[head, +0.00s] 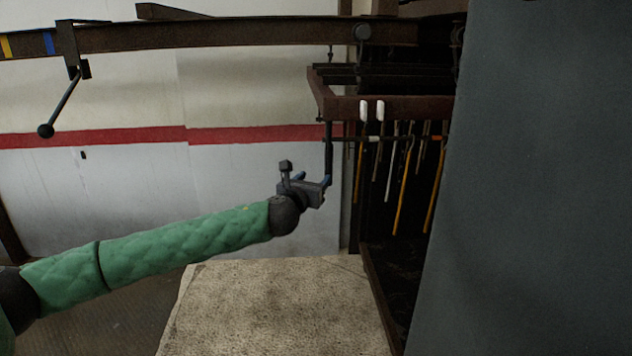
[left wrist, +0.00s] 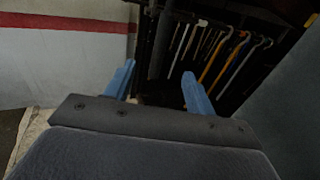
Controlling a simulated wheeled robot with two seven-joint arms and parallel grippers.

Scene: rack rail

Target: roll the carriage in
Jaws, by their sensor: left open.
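The carriage (head: 390,107) is a rust-brown frame hung from the overhead rail (head: 230,36) at the upper right, with several yellow, white and brown rods hanging below it. A dark upright bar (head: 328,150) hangs from its near left corner. My left gripper (head: 313,179) is open, with blue fingers at the lower end of this bar. In the left wrist view the open fingers (left wrist: 158,75) point toward the dark bar (left wrist: 161,45), with the rods behind; I cannot tell whether they touch it. My right gripper is not in view.
A dark lever (head: 62,105) with a ball end hangs from the rail at the left, near yellow and blue marks on the rail. A large grey panel (head: 540,180) blocks the right side. A pale slab (head: 280,305) lies below my left arm. The wall behind has a red stripe.

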